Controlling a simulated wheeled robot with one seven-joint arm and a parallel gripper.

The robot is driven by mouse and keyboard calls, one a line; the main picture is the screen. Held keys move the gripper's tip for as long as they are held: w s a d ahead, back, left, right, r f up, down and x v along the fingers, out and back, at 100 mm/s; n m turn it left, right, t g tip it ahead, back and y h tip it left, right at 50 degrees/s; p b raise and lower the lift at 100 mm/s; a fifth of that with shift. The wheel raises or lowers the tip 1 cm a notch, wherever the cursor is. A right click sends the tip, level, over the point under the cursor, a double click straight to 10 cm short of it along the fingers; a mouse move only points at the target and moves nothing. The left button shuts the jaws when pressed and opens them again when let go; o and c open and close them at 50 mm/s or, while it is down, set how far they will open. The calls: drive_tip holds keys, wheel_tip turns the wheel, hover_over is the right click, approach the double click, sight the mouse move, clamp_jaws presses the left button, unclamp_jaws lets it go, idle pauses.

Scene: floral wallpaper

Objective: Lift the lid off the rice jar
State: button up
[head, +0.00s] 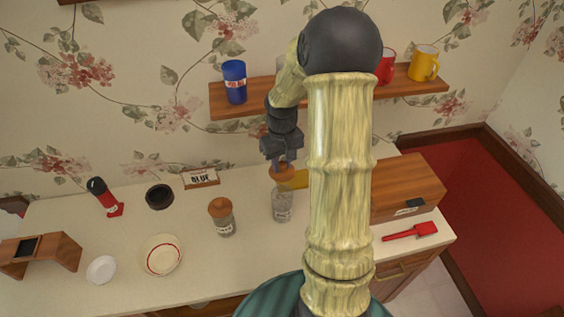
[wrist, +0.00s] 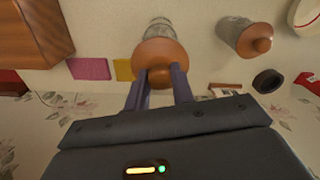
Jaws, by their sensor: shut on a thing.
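A clear glass jar (head: 283,209) with a small label stands on the counter near the middle, and its body also shows in the wrist view (wrist: 155,27). The label is too small to read surely. Its round brown wooden lid (head: 282,173) is between my fingers, and it fills the middle of the wrist view (wrist: 160,52). My gripper (head: 285,161) is shut on the lid's knob from above. The lid looks raised over the jar, but the exact gap is hard to tell. A second jar (head: 224,227) with its wooden lid (head: 220,208) on stands to the left.
A wooden box (head: 408,187) and a red spatula (head: 412,231) are on the right. A bowl (head: 161,256), a dark ring-shaped dish (head: 159,196) and a red-and-black bottle (head: 104,198) are left. A shelf (head: 290,101) with mugs hangs behind. The counter's front middle is clear.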

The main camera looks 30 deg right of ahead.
sight(281, 163)
drive_tip(key=shift+r+p, duration=1.45)
drive_tip(key=shift+r, duration=0.35)
drive_tip(key=shift+a+f, duration=0.1)
